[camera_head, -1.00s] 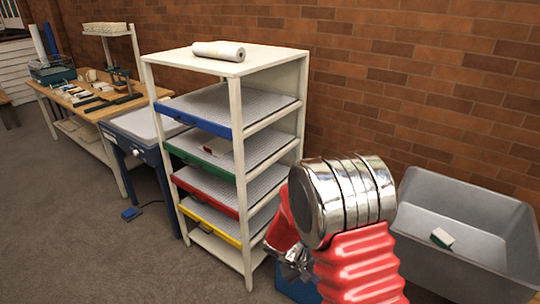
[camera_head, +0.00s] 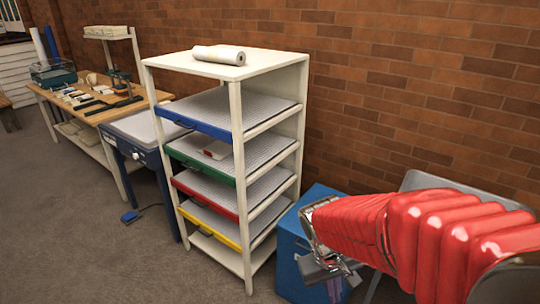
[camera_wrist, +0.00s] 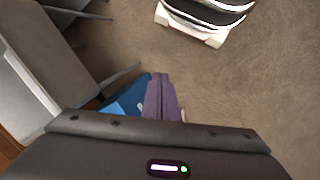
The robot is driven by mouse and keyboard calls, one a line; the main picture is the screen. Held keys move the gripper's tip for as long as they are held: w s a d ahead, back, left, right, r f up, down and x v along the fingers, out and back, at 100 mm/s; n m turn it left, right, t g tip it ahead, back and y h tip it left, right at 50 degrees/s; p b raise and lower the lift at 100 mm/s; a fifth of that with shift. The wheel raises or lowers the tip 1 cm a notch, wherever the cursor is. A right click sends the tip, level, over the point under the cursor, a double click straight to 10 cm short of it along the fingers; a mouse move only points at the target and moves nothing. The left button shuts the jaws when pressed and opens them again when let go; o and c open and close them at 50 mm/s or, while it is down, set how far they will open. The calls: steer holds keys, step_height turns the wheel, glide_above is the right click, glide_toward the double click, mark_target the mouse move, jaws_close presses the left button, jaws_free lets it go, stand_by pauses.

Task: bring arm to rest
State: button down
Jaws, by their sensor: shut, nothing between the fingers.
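My arm reaches in from the right edge of the head view in its red ribbed sleeve. Its metal wrist end is low, in front of a blue box (camera_head: 292,262) beside the shelf rack. In the wrist view my gripper (camera_wrist: 161,78) shows as two purple-grey fingers pressed together with nothing between them. The fingers point out over the brown-grey floor, and the blue box (camera_wrist: 122,99) shows just left of them.
A white shelf rack (camera_head: 236,130) holds trays with blue, green, red and yellow fronts and a white roll (camera_head: 218,54) on top. A wooden workbench (camera_head: 120,113) stands at left. The floor at front left is clear.

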steer(key=s+r+m+t+y, duration=0.1)
steer(key=s+r+t, duration=0.1)
steer(key=s+r, duration=0.2)
steer(key=s+r+m+t+y, duration=0.1)
steer(key=s+r+t, duration=0.2)
steer(key=r, duration=0.7)
steer(key=shift+s+d+r+m, duration=0.3)
steer(key=shift+s+d, duration=0.05)
steer(key=shift+s, duration=0.45)
stand_by(0.4)
